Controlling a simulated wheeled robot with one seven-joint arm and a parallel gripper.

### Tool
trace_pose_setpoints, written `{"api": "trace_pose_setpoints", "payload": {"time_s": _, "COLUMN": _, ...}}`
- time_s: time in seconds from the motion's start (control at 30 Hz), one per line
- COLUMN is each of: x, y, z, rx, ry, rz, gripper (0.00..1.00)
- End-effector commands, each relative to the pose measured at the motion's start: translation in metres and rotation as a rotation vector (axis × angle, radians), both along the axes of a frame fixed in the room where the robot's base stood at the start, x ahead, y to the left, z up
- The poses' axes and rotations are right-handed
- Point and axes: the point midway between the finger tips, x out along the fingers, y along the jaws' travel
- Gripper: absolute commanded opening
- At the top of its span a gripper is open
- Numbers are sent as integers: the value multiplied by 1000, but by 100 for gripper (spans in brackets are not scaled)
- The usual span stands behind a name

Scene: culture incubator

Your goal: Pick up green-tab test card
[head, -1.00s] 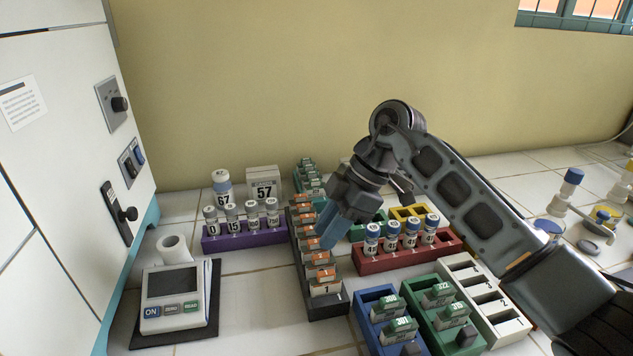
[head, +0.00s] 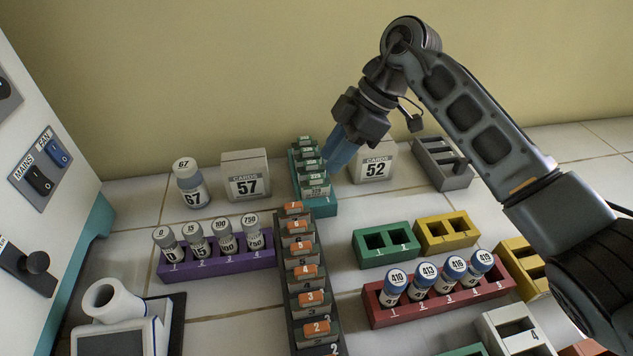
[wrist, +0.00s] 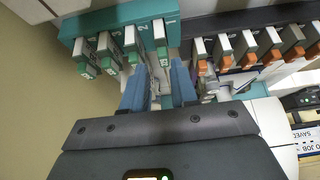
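Several green-tab test cards (head: 312,178) stand in a row in a teal rack (head: 323,208) at the back centre of the head view. The cards' green tabs (wrist: 133,57) and the teal rack (wrist: 88,19) also show at the top of the wrist view. My gripper (head: 335,160) points down beside the right side of this row, near its back cards. In the wrist view its blue fingers (wrist: 158,90) are apart, with the nearest green-tab card (wrist: 159,55) in line with the gap between them. I cannot tell whether either finger touches it.
A dark rack of orange-tab cards (head: 303,272) runs toward the front. White card boxes marked 57 (head: 245,176) and 52 (head: 374,165) flank the teal rack. A purple vial rack (head: 218,263) is left; a red vial rack (head: 440,304) is right.

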Motion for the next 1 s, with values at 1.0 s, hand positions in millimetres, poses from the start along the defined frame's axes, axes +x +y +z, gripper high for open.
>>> {"api": "trace_pose_setpoints", "payload": {"time_s": 1.0, "x": -13, "y": 35, "z": -57, "rx": -1, "ry": 0, "rz": 1, "gripper": 10}}
